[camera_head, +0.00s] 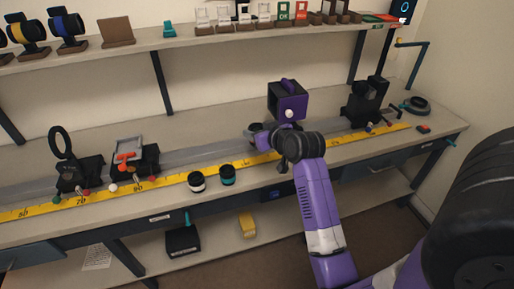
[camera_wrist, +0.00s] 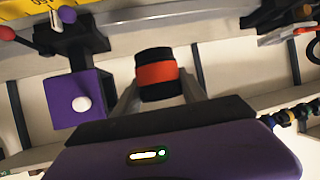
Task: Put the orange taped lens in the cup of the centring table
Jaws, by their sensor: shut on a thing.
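The orange taped lens (camera_wrist: 157,75) is a short black cylinder with an orange band round its middle. My gripper (camera_wrist: 160,88) is shut on it, one finger on each side, in the wrist view. In the head view my gripper (camera_head: 263,137) is over the bench near the rail, left of the purple box; my wrist hides most of it and the lens cannot be made out. I cannot tell for sure which fixture is the centring table, and no cup shows clearly. A black fixture with a pale frame and orange-red parts (camera_head: 136,160) stands on the rail at left.
The purple box (camera_head: 288,102) with a white knob stands close to my wrist, also in the wrist view (camera_wrist: 72,94). A ring holder (camera_head: 72,168) is far left, a black unit (camera_head: 364,103) right. Two small jars (camera_head: 197,182) stand by the yellow ruler. The rail between is clear.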

